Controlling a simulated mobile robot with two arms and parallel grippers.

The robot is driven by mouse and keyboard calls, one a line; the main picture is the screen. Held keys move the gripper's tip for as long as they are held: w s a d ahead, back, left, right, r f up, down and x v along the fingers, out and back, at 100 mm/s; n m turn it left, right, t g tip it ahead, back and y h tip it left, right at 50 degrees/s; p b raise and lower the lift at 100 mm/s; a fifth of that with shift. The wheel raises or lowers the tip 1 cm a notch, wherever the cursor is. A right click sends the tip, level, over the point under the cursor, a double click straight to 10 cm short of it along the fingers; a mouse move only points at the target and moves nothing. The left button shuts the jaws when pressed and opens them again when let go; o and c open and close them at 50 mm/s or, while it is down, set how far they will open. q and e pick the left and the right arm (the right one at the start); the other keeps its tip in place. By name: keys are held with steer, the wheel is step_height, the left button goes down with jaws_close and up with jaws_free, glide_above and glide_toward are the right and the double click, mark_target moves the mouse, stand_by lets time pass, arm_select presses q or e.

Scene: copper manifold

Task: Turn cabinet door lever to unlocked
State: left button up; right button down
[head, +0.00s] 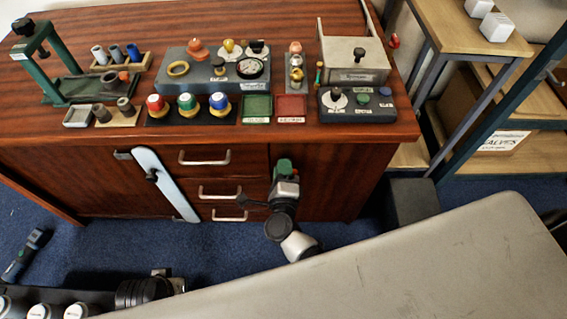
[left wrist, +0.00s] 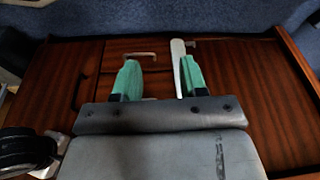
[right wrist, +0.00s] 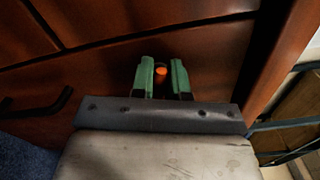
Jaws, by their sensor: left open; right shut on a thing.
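The cabinet's right door (head: 330,180) is dark red-brown wood. My right gripper (head: 285,170) is at the left side of this door, beside the drawers. In the right wrist view its green fingers (right wrist: 161,78) are closed around a small part with an orange end (right wrist: 160,71), which appears to be the door lever. The fingers hide most of it, so its angle and any lock marking cannot be made out. My left gripper (left wrist: 156,78) is open and empty in the left wrist view, facing the cabinet front. I cannot make out its fingers in the head view.
A pale blue bar (head: 165,183) slants across the cabinet front; it also shows near a left finger (left wrist: 178,55). Drawers with metal handles (head: 205,158) are left of my right gripper. The cabinet top (head: 300,25) holds several fixtures. A shelf unit (head: 455,25) stands at right.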

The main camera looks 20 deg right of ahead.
steer(key=n+p, duration=0.1)
steer(key=n, duration=0.1)
steer(key=shift+a+f+n, duration=0.1)
steer(key=shift+n, duration=0.3)
arm_select(q)
step_height(320, 180, down, 7)
steer(key=s, duration=0.1)
steer(key=shift+p, duration=0.35)
arm_select(e)
steer(key=shift+f+n, duration=0.1)
steer(key=shift+n, duration=0.4)
arm_select(q)
steer(key=shift+s+f, duration=0.1)
steer(key=shift+f, duration=0.05)
arm_select(e)
steer(key=c, duration=1.1)
jaws_free()
arm_select(q)
steer(key=shift+s+a+f+g+p, duration=0.1)
steer(key=shift+s+f+g+p, duration=0.1)
steer(key=shift+f, duration=0.3)
steer(key=shift+s+f+g+p, duration=0.1)
steer(key=shift+s+f, duration=0.05)
steer(key=shift+f, duration=0.3)
arm_select(e)
steer(key=v, duration=1)
steer(key=shift+s+a, duration=0.1)
steer(key=shift+s, duration=0.3)
